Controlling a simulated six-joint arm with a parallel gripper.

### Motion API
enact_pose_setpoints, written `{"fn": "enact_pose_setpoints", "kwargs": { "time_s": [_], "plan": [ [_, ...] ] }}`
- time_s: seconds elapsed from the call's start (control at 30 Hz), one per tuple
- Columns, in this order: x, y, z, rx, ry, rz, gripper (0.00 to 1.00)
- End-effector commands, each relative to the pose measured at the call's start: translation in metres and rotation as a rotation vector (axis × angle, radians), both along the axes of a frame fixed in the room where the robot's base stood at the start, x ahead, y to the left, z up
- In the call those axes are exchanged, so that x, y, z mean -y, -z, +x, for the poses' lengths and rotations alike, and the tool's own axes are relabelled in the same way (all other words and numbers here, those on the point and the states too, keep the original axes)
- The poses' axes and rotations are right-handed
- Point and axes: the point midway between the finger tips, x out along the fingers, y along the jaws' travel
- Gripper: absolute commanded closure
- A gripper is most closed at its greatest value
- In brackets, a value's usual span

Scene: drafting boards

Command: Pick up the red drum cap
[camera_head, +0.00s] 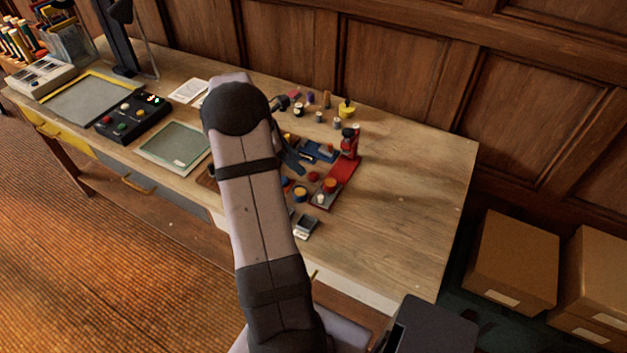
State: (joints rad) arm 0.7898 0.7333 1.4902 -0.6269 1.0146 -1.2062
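Several small red round pieces lie among the parts on the wooden desk, and I cannot tell for sure which is the red drum cap. One red round piece (330,184) sits on a small tray beside the red stand. A smaller red piece (313,176) lies just left of it. My arm reaches across the desk, and my gripper (291,160) seems to be the dark shape beside the arm, left of and behind these pieces. It is mostly hidden by my arm, and its fingers are too small to read.
A red stand (346,166) rises right of the small parts. Several small cylinders and a yellow piece (347,108) stand near the wall. A green mat (175,147) and a black button box (132,117) lie left of my arm. The right end of the desk (415,190) is clear.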

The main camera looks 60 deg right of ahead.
Motion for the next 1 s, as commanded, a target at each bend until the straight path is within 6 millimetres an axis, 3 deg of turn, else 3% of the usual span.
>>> {"fn": "enact_pose_setpoints", "kwargs": {
  "time_s": [0.57, 1.0],
  "plan": [
    [0.011, 0.023, -0.011, -0.003, -0.001, 0.003, 0.66],
    [0.029, 0.06, -0.025, -0.001, -0.004, 0.002, 0.66]
  ]
}}
